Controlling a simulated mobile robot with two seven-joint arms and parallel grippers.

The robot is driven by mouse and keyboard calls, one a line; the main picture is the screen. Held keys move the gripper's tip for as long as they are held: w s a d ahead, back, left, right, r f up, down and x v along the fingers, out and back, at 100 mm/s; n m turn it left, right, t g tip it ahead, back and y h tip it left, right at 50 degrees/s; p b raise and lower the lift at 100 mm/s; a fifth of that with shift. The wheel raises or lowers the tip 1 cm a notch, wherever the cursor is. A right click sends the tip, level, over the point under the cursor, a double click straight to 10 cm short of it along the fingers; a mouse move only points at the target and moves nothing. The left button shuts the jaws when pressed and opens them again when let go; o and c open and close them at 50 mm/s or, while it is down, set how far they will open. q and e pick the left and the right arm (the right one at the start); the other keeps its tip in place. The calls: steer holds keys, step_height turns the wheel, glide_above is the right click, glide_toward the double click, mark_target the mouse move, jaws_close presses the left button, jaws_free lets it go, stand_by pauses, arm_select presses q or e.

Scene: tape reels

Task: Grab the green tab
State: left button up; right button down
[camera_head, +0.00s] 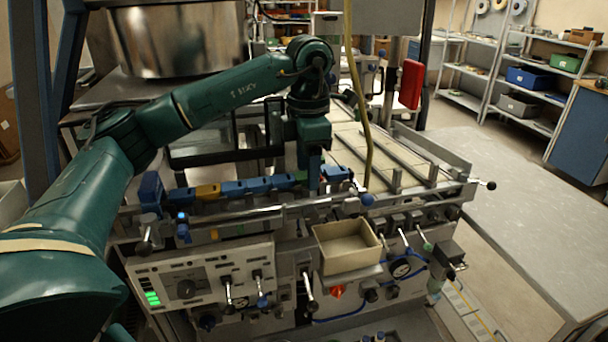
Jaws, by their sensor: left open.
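A row of coloured tabs runs along the front rail of the machine. The green tab (300,176) is a small green patch in this row, just left of my left gripper and partly hidden by it. My left gripper (313,188) points down at the row, close beside the green tab. It is open, but its fingertips are hard to make out, and I cannot tell whether they touch the tab. A yellow tab (207,191) and several blue tabs (235,188) lie to the left, and another blue tab (335,173) lies just right of the gripper. My right gripper is not in view.
A metal bar (270,212) runs in front of the tabs. An open beige tray (346,247) and a control panel (203,287) with levers sit below. A yellow hose (357,100) hangs right of my gripper. A grey table (530,200) at right is clear.

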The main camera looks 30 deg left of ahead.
arm_select(q)
steer(key=shift+f, duration=0.1)
steer(key=c, duration=1)
steer(key=shift+c, duration=0.2)
